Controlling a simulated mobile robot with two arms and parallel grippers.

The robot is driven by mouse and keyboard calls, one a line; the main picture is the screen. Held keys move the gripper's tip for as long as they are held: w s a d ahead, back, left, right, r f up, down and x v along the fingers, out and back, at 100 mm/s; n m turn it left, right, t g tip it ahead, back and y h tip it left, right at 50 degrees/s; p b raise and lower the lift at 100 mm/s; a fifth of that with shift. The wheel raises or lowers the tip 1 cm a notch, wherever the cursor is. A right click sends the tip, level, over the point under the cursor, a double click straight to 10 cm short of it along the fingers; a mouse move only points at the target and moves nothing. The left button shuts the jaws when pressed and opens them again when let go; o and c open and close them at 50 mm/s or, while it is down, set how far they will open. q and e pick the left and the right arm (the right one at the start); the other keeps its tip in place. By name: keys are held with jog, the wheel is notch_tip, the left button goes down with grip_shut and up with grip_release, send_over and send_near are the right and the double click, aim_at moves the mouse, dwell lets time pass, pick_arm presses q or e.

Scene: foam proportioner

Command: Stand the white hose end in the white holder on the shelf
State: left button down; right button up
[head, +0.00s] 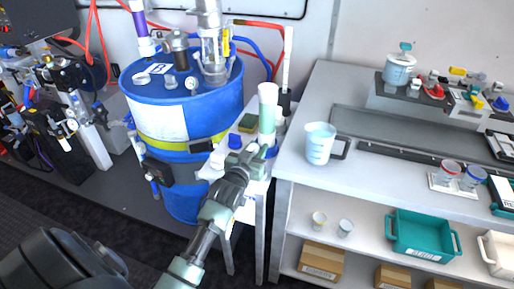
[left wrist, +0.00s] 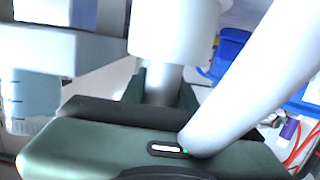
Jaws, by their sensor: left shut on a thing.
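My left gripper (head: 246,160) is over the small white shelf (head: 257,187) beside the blue drum. In the left wrist view its dark fingers are shut on the narrow neck of a white hose end (left wrist: 172,30), whose wider white body rises above them. A thick white tube (left wrist: 262,75) crosses close to the camera at right; I cannot tell where it joins. In the head view a tall white and pale green cylinder (head: 268,95) stands upright just beyond the gripper; I cannot tell whether it is the held piece. I cannot clearly pick out the white holder. My right gripper is not in view.
The blue drum (head: 180,100) with pump fittings stands left of the shelf. A green sponge (head: 247,122) and a thin white wand (head: 288,55) are behind the gripper. A jug (head: 320,143) stands on the grey bench at right, with a teal tray (head: 421,236) below.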

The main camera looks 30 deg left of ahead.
pick_arm(q)
jog(key=shift+f+b, duration=0.4)
jog(key=shift+f, duration=0.1)
dwell(0.4)
jog(key=c, duration=1.4)
grip_release()
jog(key=shift+o, duration=0.2)
jog(key=shift+s, duration=0.15)
jog(key=shift+s+d+r+p, duration=0.1)
jog(key=shift+s+d+p, duration=0.1)
jog(key=shift+s+p, duration=0.45)
jog(key=shift+p+v, duration=1.3)
jog(key=shift+v, duration=0.7)
jog(key=p+v, duration=0.3)
jog(key=v, duration=0.2)
jog(key=shift+s, duration=0.2)
